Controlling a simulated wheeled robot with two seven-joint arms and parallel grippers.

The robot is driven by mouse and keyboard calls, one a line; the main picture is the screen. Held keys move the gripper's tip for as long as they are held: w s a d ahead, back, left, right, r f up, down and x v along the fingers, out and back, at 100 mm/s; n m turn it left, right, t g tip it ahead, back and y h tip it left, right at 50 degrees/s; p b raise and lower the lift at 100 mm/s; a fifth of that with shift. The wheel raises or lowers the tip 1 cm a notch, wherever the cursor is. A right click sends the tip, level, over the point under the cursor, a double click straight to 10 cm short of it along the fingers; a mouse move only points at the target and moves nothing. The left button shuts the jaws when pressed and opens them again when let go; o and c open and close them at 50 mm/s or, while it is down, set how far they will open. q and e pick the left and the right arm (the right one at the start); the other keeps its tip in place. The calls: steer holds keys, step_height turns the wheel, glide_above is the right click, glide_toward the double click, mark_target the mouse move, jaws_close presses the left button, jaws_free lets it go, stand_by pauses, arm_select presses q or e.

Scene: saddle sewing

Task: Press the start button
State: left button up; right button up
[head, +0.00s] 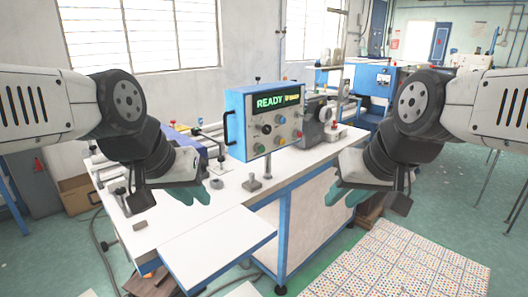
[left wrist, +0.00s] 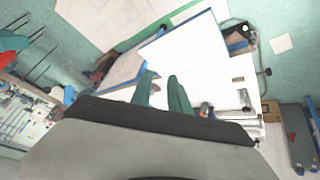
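A lower white shelf (head: 215,250) juts out in front. A dotted mat (head: 400,265) lies on the floor at right. Air before the panel is clear.

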arm_select(q)
jaws_close()
stand_by(1.4)
